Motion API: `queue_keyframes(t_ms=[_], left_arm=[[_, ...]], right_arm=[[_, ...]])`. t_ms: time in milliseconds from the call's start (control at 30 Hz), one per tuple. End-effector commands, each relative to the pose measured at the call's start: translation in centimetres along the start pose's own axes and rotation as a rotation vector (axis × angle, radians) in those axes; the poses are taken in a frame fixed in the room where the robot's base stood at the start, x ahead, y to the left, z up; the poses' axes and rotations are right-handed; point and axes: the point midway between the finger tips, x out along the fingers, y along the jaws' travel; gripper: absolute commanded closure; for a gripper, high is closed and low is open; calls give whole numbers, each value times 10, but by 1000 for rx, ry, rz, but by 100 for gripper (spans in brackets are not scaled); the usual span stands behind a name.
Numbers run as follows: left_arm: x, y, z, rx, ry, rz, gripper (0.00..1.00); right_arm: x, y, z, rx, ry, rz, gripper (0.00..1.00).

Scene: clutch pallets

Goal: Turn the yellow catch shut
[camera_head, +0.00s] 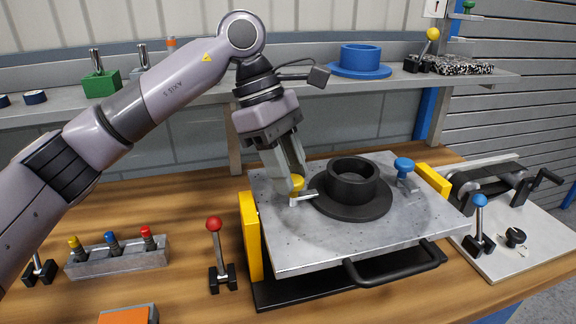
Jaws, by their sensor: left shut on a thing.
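The yellow catch (297,184) is at the left side of the grey metal plate (290,242). My left gripper (291,180) reaches down from above and is shut on the catch's yellow knob, hiding part of it. A small metal arm (304,197) of the catch points right, toward the flange of the black round part (352,190); I cannot tell whether it overlaps the flange. A blue catch (404,168) stands on the plate to the right of the black part. My right gripper does not show.
A red-knobbed lever (215,240) stands left of the plate. A rack (117,257) with several coloured plugs is further left. Yellow blocks (250,236) flank the plate. A belt device (490,185) is at right. A blue flanged part (360,62) sits on the shelf behind.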

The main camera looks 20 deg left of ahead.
Motion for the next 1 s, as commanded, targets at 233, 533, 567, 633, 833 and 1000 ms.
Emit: queue_keyframes(t_ms=[233,533,567,633,833,1000], left_arm=[[-1,0,1,1,-2,3,39],[-7,0,0,-1,-1,3,39],[-10,1,0,-1,-1,4,39],[-21,1,1,1,-1,6,39],[-54,0,1,0,-1,5,39],[-70,0,1,1,-2,3,39]], right_arm=[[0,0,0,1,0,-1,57],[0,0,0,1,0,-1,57],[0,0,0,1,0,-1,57],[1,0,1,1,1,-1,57],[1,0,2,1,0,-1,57],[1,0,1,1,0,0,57]])
